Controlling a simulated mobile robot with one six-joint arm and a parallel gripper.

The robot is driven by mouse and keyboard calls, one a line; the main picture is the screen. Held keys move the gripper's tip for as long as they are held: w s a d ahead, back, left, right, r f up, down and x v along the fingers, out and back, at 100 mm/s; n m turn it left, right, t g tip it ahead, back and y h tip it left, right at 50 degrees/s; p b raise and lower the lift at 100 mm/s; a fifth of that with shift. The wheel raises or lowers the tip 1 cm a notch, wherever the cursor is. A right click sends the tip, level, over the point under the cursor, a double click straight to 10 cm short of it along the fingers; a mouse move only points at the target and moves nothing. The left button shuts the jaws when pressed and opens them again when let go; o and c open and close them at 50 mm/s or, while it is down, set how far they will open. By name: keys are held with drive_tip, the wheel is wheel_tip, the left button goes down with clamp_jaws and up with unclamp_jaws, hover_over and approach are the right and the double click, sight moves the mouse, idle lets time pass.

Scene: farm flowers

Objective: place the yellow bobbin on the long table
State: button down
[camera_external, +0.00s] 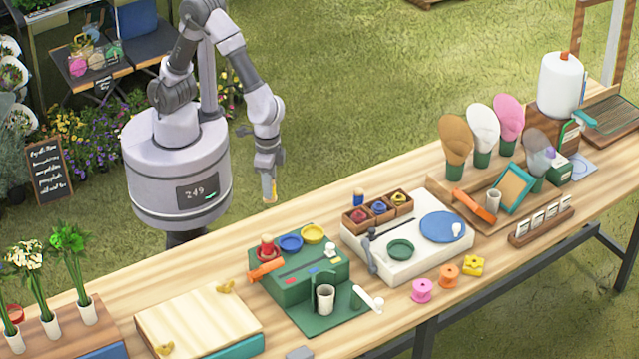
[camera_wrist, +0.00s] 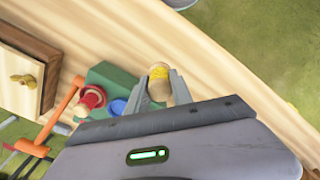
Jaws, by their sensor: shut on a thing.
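My gripper (camera_external: 268,192) hangs pointing down by the long table's (camera_external: 330,180) far edge, left of the white board. It is shut on the yellow bobbin, a wooden peg wound with yellow thread. In the wrist view the bobbin (camera_wrist: 158,84) sits between the two fingers (camera_wrist: 160,98), with bare wood above and below the thread. In the outside view only a small yellow-tan part of the bobbin (camera_external: 270,198) shows below the fingers. The bobbin appears raised above the tabletop, though the exact height is hard to tell.
A green block (camera_external: 300,285) carries a red bobbin (camera_external: 267,247) and coloured dishes. Pink (camera_external: 422,291), orange and yellow spools lie at the front edge. Bare wood shows along the far edge.

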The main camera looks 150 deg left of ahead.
drive_tip(key=s+a+f+b, duration=0.4)
drive_tip(key=s+f, duration=0.5)
drive_tip(key=s, duration=0.1)
drive_tip(key=w+a+b, duration=0.1)
drive_tip(key=w+a, duration=0.1)
drive_tip(key=w, duration=0.2)
drive_tip(key=w+a+f+b, duration=0.1)
drive_tip(key=w+a, duration=0.2)
drive_tip(key=w, duration=0.1)
drive_tip(key=w+a+b, duration=0.1)
drive_tip(key=w+a, duration=0.2)
drive_tip(key=w, duration=0.2)
drive_tip(key=shift+f, duration=0.45)
drive_tip(key=shift+f+b, duration=0.95)
drive_tip(key=shift+f, duration=0.4)
drive_tip(key=shift+f, duration=0.2)
drive_tip(key=c, duration=1.1)
unclamp_jaws()
drive_tip(key=shift+r, duration=0.1)
